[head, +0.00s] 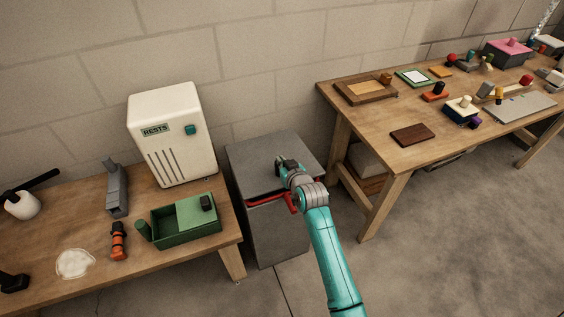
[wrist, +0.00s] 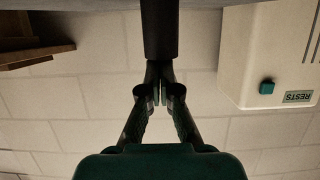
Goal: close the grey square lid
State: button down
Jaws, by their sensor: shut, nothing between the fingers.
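The grey square lid (head: 255,160) is the top of a grey box-like cabinet (head: 277,238) between the two benches. A dark line runs between the lid and the front face, and I cannot tell how far the lid is raised. A red bar (head: 270,201) lies along its front edge, partly behind my arm. My gripper (head: 281,162) is over the lid in the head view, and I cannot tell whether it touches. In the wrist view my gripper's fingers (wrist: 160,88) are together with nothing between them. A dark upright bar (wrist: 159,30) shows just beyond the fingertips.
A white heater (head: 172,135) stands on the left bench, with a green tray (head: 188,238) and tools in front. The heater also shows in the wrist view (wrist: 270,55). The right bench (head: 370,115) holds several small objects. A block wall is close behind; floor is clear in front.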

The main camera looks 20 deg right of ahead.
jog(key=f, duration=0.1)
jog(key=s+f, duration=0.1)
jog(key=f, duration=0.1)
jog(key=shift+s+f, duration=0.1)
jog(key=shift+f, duration=0.1)
jog(key=shift+r, duration=0.1)
jog(key=v, duration=1.2)
